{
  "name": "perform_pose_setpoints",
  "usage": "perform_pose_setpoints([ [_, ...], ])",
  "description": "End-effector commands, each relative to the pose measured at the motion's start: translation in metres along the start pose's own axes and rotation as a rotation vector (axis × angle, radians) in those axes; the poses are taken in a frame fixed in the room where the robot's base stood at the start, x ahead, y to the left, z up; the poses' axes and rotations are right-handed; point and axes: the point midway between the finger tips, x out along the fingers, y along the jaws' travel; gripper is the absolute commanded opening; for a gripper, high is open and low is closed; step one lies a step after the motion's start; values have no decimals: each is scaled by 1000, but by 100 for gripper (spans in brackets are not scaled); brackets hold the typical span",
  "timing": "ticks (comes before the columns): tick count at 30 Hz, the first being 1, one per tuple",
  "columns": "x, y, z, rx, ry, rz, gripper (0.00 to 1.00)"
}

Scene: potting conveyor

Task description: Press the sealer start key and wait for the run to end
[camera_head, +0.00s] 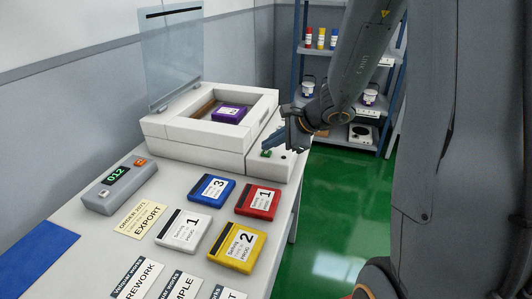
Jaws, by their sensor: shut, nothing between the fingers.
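The sealer (168,144) is a white box machine at the back of the table, with its clear lid (172,58) standing open. A purple block (230,113) with a white label lies in its open well. A green key (266,154) shows on the low panel at the sealer's right side. My gripper (270,144) is shut and empty, its fingertips just above or at the green key; I cannot tell whether they touch it. A dark round spot on the panel shows to the right of the key.
On the table are a grey box (119,187) with green display reading 012, an EXPORT card (142,220), and blue (212,188), red (258,202), white (183,230) and yellow (237,247) numbered blocks. A shelf rack (344,53) stands behind on the green floor.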

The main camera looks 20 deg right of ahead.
Motion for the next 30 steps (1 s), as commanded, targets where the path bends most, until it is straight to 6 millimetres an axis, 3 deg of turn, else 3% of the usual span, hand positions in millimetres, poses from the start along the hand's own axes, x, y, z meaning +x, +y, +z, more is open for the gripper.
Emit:
perform_pose_setpoints([
  [30, 6, 4, -4, 0, 0, 0, 0],
])
